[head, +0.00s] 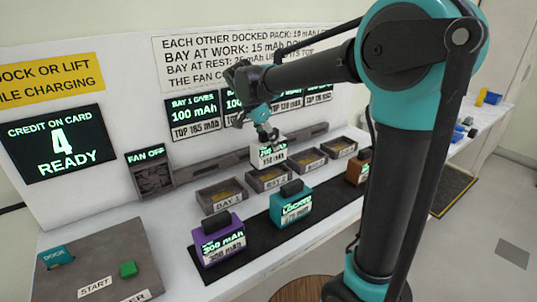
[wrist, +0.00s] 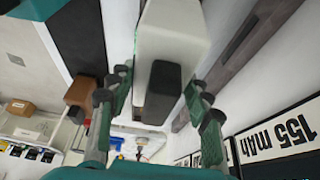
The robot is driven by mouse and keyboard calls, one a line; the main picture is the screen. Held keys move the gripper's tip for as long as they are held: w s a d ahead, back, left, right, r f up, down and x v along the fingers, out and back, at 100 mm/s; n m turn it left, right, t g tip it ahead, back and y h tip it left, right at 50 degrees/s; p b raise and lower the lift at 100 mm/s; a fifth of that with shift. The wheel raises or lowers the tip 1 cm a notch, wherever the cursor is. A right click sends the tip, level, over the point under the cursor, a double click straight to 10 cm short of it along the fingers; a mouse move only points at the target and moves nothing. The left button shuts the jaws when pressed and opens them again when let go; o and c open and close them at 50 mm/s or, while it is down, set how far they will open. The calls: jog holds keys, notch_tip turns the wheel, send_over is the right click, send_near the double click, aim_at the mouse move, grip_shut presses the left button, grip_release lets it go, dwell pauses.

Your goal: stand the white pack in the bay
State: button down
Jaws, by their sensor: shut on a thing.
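My gripper (head: 265,137) is shut on the white pack (head: 268,154), by its dark top handle (wrist: 162,92); the fingers flank the handle in the wrist view. The pack has a lit green readout, only partly legible. In the head view it looks upright, just above or behind the tray labelled bay 2 (head: 268,187); I cannot tell the gap. The bay labelled bay 1 (head: 222,203) is at the left of the row. Two more bays (head: 307,168) (head: 340,153) are at the right. All four bays look empty inside. The white pack (wrist: 170,40) also fills the top middle of the wrist view.
A purple pack (head: 222,247), a teal pack reading locked (head: 291,212) and a brown pack (head: 357,172) stand on a dark strip in front. A panel with a green start button (head: 128,269) is at left.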

aim_at(260, 133)
jog(key=shift+f, duration=2.65)
jog(key=shift+f, duration=0.15)
jog(key=c, duration=0.7)
grip_release()
jog(key=v, duration=1.2)
